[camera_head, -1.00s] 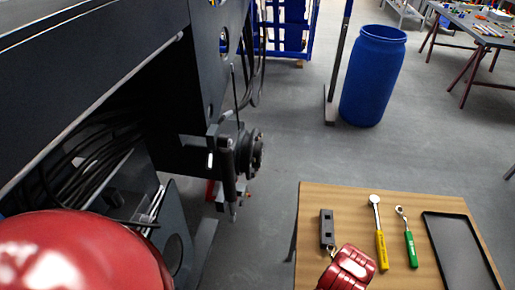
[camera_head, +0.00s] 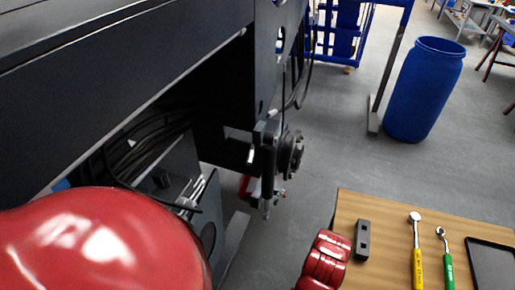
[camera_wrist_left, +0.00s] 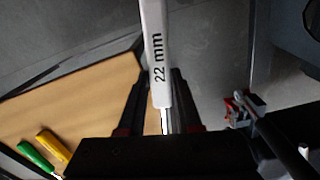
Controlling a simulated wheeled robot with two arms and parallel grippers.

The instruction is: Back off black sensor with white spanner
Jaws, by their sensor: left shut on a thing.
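The white spanner (camera_wrist_left: 157,50), marked "22 mm", stands upright in the left wrist view. My left gripper (camera_wrist_left: 160,95) is shut on its lower end; the spanner's far end is outside that view. In the head view neither gripper shows; a red arm segment (camera_head: 325,262) of mine is at the table's left edge. The harvester chassis (camera_head: 130,75) fills the left, with a dark hub and bracket assembly (camera_head: 275,160) hanging from it. This assembly also seems to show at the right of the left wrist view (camera_wrist_left: 250,112). I cannot single out the black sensor.
A wooden table (camera_head: 385,215) carries a grey block (camera_head: 362,240), a yellow-handled tool (camera_head: 418,262), a green-handled tool (camera_head: 447,265) and a black tray (camera_head: 490,262). A blue barrel (camera_head: 424,90) stands behind. The floor between chassis and table is clear.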

